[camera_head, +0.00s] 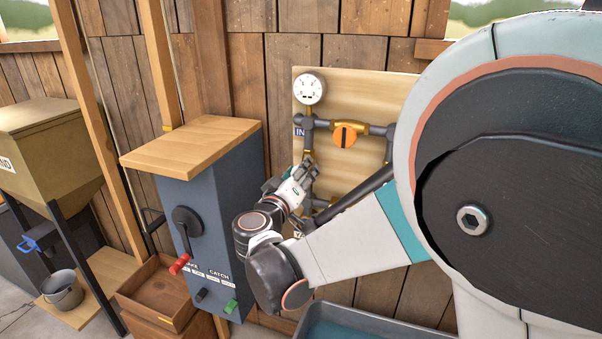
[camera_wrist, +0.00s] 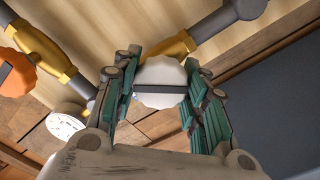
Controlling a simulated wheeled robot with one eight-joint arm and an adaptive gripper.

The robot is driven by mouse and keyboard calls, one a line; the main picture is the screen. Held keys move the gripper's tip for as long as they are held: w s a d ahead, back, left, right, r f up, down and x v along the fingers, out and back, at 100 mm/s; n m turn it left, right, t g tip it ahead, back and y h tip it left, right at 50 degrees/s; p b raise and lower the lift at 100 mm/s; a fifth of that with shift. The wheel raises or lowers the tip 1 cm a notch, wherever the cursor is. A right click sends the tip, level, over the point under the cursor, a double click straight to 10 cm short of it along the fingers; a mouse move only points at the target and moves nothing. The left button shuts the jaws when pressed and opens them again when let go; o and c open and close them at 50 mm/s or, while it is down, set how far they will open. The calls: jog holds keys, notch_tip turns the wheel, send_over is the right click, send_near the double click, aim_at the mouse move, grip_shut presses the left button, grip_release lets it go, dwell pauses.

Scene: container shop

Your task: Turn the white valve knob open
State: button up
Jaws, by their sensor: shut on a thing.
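The white valve knob (camera_wrist: 158,74) sits between the fingers of my gripper (camera_wrist: 162,62) in the wrist view. A dark bar runs across its face, level in that picture. The fingers are shut on the knob from both sides. The knob is on a brass and grey pipe (camera_wrist: 182,46). In the head view my gripper (camera_head: 304,172) reaches the pipes on the wooden panel (camera_head: 360,88), and it hides the white knob.
An orange knob (camera_head: 344,136) and a white gauge (camera_head: 309,89) are on the same pipework. A blue-grey cabinet (camera_head: 228,190) with a lever stands left of my arm. A grey-blue tray (camera_head: 350,329) is below. A hopper (camera_head: 45,140) stands far left.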

jog(key=n, duration=0.3)
jog(key=shift+n+b, duration=0.3)
jog(key=shift+b, duration=0.05)
jog(key=shift+a+n, duration=0.1)
jog(key=shift+n, duration=1.8)
jog(key=o, duration=1.1)
jog(key=shift+f, duration=0.1)
